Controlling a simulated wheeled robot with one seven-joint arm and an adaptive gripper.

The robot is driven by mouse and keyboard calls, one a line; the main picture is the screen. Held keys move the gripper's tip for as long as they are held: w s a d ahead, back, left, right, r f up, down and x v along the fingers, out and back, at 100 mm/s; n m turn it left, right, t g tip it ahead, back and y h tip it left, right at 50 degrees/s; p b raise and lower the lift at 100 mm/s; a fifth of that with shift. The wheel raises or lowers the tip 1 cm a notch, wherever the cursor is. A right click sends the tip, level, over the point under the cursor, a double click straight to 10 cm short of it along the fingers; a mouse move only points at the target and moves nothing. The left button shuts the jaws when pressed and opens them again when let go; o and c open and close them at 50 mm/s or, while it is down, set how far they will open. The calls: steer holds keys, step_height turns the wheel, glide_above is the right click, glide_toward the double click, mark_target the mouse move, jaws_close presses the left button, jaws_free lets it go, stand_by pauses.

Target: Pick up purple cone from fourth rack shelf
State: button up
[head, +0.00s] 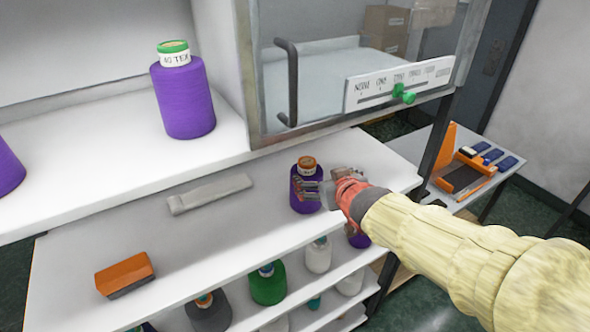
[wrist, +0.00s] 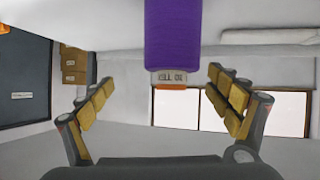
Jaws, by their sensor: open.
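A purple cone (head: 303,196) with an orange top stands upright on the white work surface below the clear-fronted cabinet. My gripper (head: 322,191) is beside it on the right, its fingers at the cone's body. In the wrist view, which is upside down, the purple cone (wrist: 173,35) lies between the two spread fingers of my gripper (wrist: 163,92), with visible gaps on both sides. The gripper is open. Another purple cone (head: 358,240) is partly hidden under my arm on a lower shelf.
A purple cone with a green top (head: 183,100) stands on the upper ledge; another is cut off at the left edge. A grey bar (head: 210,194) and an orange block (head: 125,274) lie on the surface. Below are green (head: 268,285), white and grey cones. The cabinet handle (head: 287,85) juts out.

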mark_target(310, 168)
steer(key=shift+s+a+r+t+y, duration=0.15)
steer(key=shift+a+r+y, duration=0.1)
steer(key=shift+a+r, duration=0.3)
steer(key=shift+s+a+r+t+y, duration=0.15)
steer(key=shift+a+r+y, duration=0.15)
steer(key=shift+r, duration=0.4)
steer(key=x, duration=0.3)
steer(key=shift+d+b, duration=0.2)
steer(key=shift+b, duration=0.15)
steer(key=shift+w+a+f, duration=0.25)
steer(key=shift+w+f, duration=0.15)
steer(key=shift+f, duration=0.05)
steer(key=b+x, duration=0.1)
steer(key=x, duration=0.2)
steer(key=shift+w+a+f, duration=0.15)
steer(key=shift+w+f, duration=0.05)
steer(key=shift+w, duration=0.1)
steer(key=shift+r, duration=0.1)
steer(key=shift+s, duration=0.1)
steer(key=shift+c, duration=0.2)
steer(key=c, duration=1.9)
